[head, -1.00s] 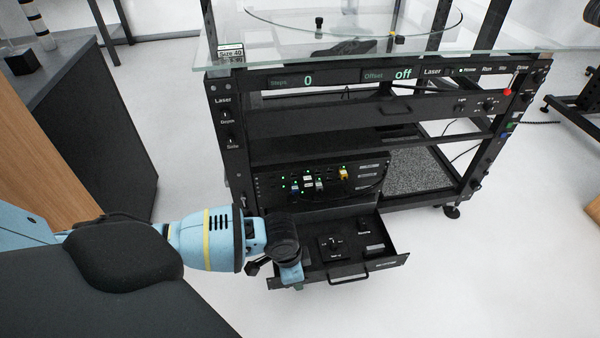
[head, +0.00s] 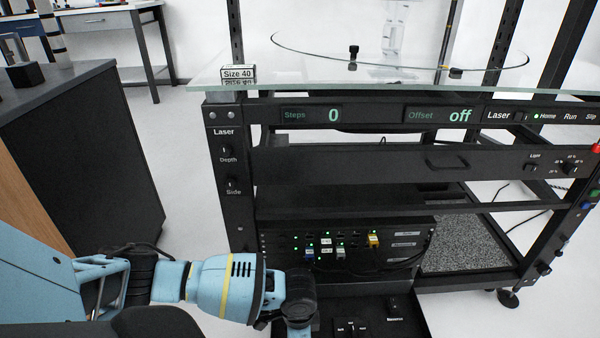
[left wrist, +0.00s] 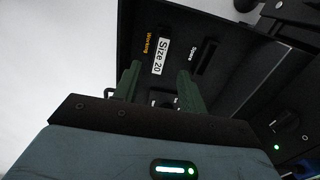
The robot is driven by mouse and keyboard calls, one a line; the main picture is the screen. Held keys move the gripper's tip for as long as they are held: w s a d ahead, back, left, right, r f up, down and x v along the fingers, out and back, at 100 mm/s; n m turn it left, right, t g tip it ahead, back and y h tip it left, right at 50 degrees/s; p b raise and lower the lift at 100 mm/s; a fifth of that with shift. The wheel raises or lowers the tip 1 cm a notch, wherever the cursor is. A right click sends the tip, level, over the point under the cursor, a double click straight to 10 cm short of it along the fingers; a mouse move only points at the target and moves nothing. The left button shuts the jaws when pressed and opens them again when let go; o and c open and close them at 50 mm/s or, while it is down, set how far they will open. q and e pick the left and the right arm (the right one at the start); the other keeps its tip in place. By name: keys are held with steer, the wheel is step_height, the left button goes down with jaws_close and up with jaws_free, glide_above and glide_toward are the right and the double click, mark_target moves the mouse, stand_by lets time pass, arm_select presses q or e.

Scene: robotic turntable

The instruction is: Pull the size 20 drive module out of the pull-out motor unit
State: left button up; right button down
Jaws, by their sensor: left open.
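The pull-out motor unit, an open black drawer (head: 420,318), juts from the bottom of the rack and is cut off by the lower edge of the head view. In the left wrist view its floor (left wrist: 235,85) carries the labels "Working", "Size 20" (left wrist: 160,57) and "Spare". My left gripper (left wrist: 158,75) is open, its two green fingers pointing at the "Size 20" label, with nothing clearly held between them. The drive module's body is mostly hidden behind the fingers and gripper, so I cannot tell whether they touch it. In the head view my left fingertips are out of sight.
A black control box (head: 390,245) with green lights and plugged connectors sits above the drawer. A glass top (head: 330,80) bears a "Size 40" sign (head: 237,74). A dark cabinet (head: 90,150) stands at left. White floor is free beside the rack.

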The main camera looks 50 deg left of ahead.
arm_select(q)
step_height(320, 180, down, 7)
steer(key=b, duration=0.3)
steer(key=shift+r, duration=0.1)
steer(key=shift+f+b, duration=0.25)
steer(key=shift+b, duration=0.1)
steer(key=shift+c, duration=0.8)
jaws_close()
steer(key=shift+r, duration=0.25)
